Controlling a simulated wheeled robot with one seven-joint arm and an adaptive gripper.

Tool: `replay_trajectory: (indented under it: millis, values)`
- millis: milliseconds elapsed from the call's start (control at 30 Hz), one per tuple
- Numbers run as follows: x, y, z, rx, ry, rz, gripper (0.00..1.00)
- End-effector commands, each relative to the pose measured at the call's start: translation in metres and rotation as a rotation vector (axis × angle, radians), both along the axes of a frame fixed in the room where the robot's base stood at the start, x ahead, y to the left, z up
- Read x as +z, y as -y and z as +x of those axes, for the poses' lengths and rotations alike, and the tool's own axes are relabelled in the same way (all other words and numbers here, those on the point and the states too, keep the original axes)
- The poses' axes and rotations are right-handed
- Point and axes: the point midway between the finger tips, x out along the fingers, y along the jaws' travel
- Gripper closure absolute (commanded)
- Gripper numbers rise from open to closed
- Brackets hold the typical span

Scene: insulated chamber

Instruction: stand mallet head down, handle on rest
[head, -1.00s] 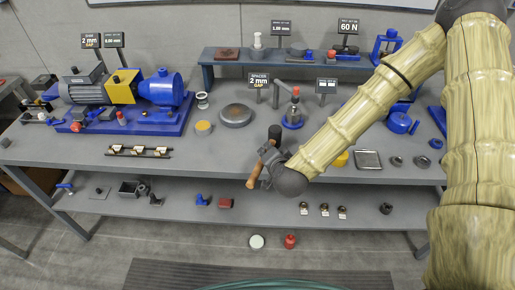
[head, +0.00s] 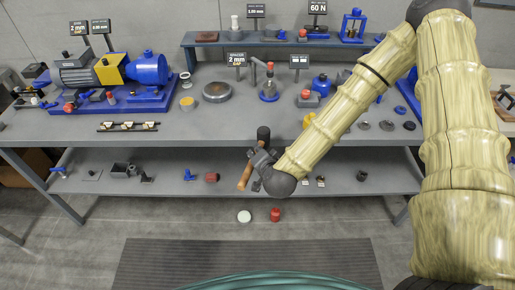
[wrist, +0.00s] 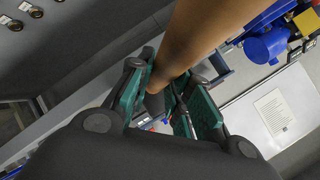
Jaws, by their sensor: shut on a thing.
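The mallet has a dark head (head: 263,134) and a brown wooden handle (head: 245,177). In the head view its head points up and its handle slants down to the left. My gripper (head: 262,156) is shut on the mallet's handle just below the head, in front of the workbench. In the wrist view the handle (wrist: 200,35) passes between the green-padded fingers of my gripper (wrist: 170,100), with the dark head (wrist: 156,103) beyond. I cannot tell which object is the handle rest.
The grey workbench (head: 210,138) carries a blue motor-and-pump unit (head: 118,75), a round grey disc (head: 216,91) and a slotted rail (head: 128,126). A lower shelf (head: 300,172) holds small parts. White and red round items (head: 244,216) (head: 275,214) lie on the floor before a dark mat (head: 240,262).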

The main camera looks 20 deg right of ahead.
Motion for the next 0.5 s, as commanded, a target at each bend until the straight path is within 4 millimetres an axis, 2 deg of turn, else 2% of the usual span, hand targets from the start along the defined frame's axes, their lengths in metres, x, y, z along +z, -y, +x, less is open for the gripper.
replay_trajectory:
  millis: [267, 500]
  values:
    - [-0.032, -0.001, -0.018, 0.002, -0.001, 0.000, 1.00]
    - [-0.077, 0.000, -0.042, 0.001, -0.003, -0.001, 1.00]
